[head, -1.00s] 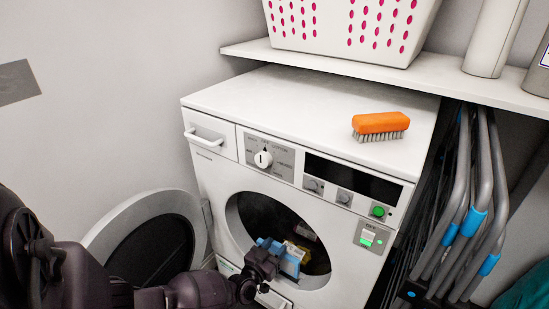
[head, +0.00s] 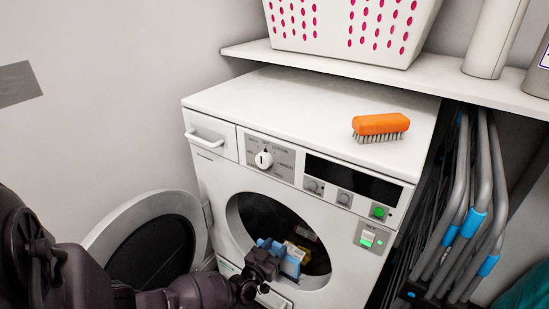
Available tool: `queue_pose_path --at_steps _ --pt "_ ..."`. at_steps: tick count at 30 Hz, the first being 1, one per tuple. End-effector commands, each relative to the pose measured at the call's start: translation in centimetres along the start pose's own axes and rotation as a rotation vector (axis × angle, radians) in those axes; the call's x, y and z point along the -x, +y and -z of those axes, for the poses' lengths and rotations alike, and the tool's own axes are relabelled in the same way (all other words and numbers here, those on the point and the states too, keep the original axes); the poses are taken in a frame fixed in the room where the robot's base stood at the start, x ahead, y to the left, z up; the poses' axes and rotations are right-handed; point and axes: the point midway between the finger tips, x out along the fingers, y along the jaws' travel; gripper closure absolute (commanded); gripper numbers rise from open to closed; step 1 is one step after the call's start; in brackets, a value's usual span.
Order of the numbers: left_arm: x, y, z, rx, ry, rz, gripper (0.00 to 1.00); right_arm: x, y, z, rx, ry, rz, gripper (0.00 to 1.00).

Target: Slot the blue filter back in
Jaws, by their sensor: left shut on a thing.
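The blue filter (head: 290,262) is at the lower part of the dryer's round door opening (head: 245,230). My left gripper (head: 268,258) is shut on it, reaching in from the lower left. The gripper partly covers the filter, and I cannot tell whether the filter is inside a slot or just in front of one. The white dryer (head: 222,172) stands with its round door (head: 112,224) swung open to the left. A yellowish part (head: 303,254) shows behind the filter in the opening. My right gripper is not in view.
An orange brush (head: 380,124) lies on the dryer top. A white basket (head: 345,45) and a pale cylinder (head: 494,40) stand on the shelf (head: 300,61) above. Folded grey-and-blue tube frames (head: 455,210) stand close on the dryer's right. The open door is close to my left arm.

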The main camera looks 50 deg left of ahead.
Motion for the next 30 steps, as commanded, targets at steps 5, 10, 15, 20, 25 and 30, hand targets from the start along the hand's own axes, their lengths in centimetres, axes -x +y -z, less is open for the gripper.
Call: queue_pose_path --at_steps 5,10,15,20,25,30 --pt "-0.06 0.02 0.07 0.0 0.001 -0.001 0.94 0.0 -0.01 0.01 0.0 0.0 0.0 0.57" --pt "-0.05 0.01 0.06 0.0 0.001 -0.001 0.94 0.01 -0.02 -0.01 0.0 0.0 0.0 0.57" --pt "-0.06 0.04 0.11 -0.001 0.002 -0.001 0.94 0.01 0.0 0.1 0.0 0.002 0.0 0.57" --pt "-0.06 0.0 0.08 -0.001 0.001 -0.001 0.94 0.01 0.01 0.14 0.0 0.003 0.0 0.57" --pt "-0.03 -0.01 0.0 -0.001 0.0 -0.001 0.94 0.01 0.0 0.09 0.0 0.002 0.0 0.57" --pt "0.01 -0.02 -0.39 -0.001 -0.001 -0.001 0.94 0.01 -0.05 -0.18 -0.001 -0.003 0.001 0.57"
